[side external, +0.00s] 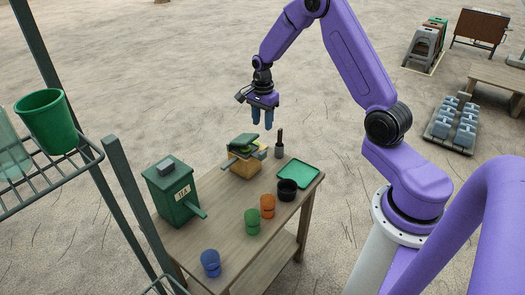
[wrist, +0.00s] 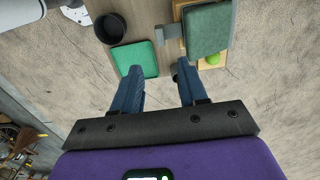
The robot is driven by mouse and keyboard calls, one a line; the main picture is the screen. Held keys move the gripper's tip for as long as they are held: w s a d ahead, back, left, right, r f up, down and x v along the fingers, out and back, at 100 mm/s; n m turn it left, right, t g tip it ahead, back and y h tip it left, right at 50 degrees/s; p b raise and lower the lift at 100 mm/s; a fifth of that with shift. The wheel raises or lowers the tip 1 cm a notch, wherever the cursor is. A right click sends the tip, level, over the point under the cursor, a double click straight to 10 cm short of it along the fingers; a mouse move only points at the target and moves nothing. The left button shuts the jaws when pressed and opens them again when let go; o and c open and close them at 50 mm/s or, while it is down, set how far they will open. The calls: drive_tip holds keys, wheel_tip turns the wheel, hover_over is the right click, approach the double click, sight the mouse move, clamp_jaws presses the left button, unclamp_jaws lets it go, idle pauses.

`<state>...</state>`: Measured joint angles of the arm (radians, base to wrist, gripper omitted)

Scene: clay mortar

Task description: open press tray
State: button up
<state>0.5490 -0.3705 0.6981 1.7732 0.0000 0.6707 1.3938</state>
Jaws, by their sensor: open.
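The press (side external: 243,160) stands at the back of the wooden table, a wooden body with a green top plate and a grey handle at its left. In the wrist view the press's green top (wrist: 208,30) is at upper right, with a grey tab on its left side and a yellow-green round thing (wrist: 209,60) at its lower edge. I cannot tell which part is its tray. My gripper (side external: 262,119) hangs above the back of the table, pointing down, open and empty. Its blue fingers (wrist: 157,85) are apart in the wrist view, with the right fingertip appearing near the press; contact cannot be told.
A green flat tray (side external: 298,174) lies at the table's right, beside a black bowl (side external: 287,190). A dark bottle-like item (side external: 279,143) stands at the back. A green tea box (side external: 171,192) stands left.

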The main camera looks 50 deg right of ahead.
sight(263, 152)
wheel_tip(263, 152, down, 13)
drive_tip(key=shift+f, duration=0.1)
idle(0.3)
clamp_jaws()
